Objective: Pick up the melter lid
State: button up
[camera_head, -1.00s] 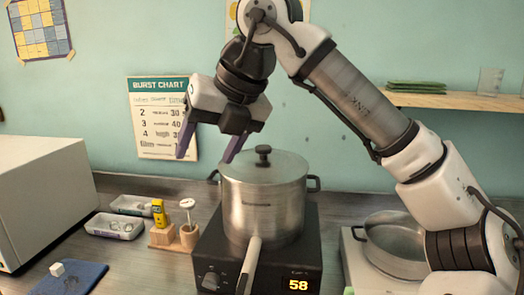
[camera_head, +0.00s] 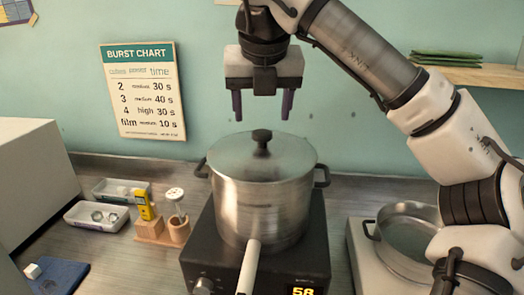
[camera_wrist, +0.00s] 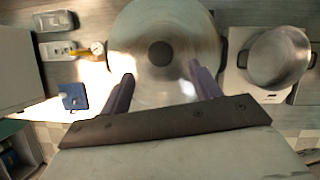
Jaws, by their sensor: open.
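The melter lid (camera_head: 225,157) is a round metal lid with a dark knob (camera_head: 262,141). It sits on the steel melter pot (camera_head: 262,208), which stands on a black heater. My gripper (camera_head: 262,118) is open and empty, fingers pointing down, above the lid and apart from the knob. In the wrist view the lid (camera_wrist: 180,85) lies beyond the fingertips of my gripper (camera_wrist: 160,70), with the knob (camera_wrist: 160,54) near the middle between them, slightly further out.
A second open pot (camera_head: 408,235) stands on a pale unit at right. Small trays (camera_head: 97,216), a wooden holder (camera_head: 150,232) and a blue mat (camera_head: 58,278) lie at left. A shelf (camera_head: 470,75) is at upper right.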

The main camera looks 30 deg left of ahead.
aim_at(262, 132)
jog(key=shift+w+p+x, duration=0.2)
jog(key=shift+p+x, duration=0.65)
jog(key=shift+x, duration=2.8)
jog(key=shift+a+r, duration=0.1)
jog(key=shift+r, duration=0.05)
jog(key=c, duration=1.2)
jog(key=shift+r, duration=0.1)
jog(key=shift+r+p, duration=1.9)
jog(key=shift+r, duration=8.05)
